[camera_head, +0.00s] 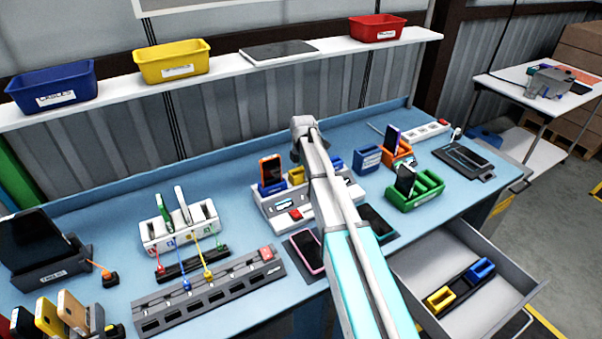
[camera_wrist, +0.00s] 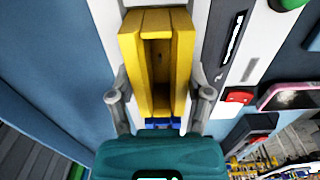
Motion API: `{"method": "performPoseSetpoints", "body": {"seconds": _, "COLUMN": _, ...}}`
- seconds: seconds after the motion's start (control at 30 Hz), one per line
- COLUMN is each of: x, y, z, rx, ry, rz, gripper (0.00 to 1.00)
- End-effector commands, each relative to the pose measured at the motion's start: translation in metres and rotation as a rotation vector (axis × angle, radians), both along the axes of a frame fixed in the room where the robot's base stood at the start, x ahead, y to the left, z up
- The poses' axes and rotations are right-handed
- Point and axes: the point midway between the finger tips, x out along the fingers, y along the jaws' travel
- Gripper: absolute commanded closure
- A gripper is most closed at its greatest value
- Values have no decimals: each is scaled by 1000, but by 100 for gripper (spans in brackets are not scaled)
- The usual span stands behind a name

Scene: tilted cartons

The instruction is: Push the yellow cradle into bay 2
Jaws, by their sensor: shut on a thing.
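A yellow cradle (camera_head: 297,176) is at the white dock (camera_head: 283,207), just left of my arm in the head view. In the wrist view the yellow cradle (camera_wrist: 185,50) is seen from close up, an open slot along its middle. My gripper (camera_wrist: 160,97) has one finger against each side of the cradle and is shut on it. My arm hides part of the dock, and the fingers cannot be made out in the head view. Bay numbers on the dock are not readable, so I cannot tell which bay is bay 2.
A blue cradle with an orange phone (camera_head: 270,169) is left of the yellow one. Another blue cradle (camera_head: 337,163) is right of my arm. The open drawer (camera_head: 470,320) holds another yellow cradle (camera_head: 440,299) and a blue one. A green rack (camera_head: 428,186) stands to the right.

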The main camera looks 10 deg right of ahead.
Motion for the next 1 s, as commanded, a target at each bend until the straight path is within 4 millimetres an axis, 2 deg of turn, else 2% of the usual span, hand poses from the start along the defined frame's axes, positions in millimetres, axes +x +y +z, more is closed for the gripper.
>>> {"method": "performPoseSetpoints", "body": {"seconds": 0.9, "x": 0, "y": 1, "z": -5, "rx": 0, "ry": 0, "rz": 1, "gripper": 85}}
{"method": "performPoseSetpoints", "body": {"seconds": 0.93, "x": 0, "y": 1, "z": -5, "rx": 0, "ry": 0, "rz": 1, "gripper": 30}}
{"method": "performPoseSetpoints", "body": {"seconds": 1.0, "x": 0, "y": 1, "z": -5, "rx": 0, "ry": 0, "rz": 1, "gripper": 17}}
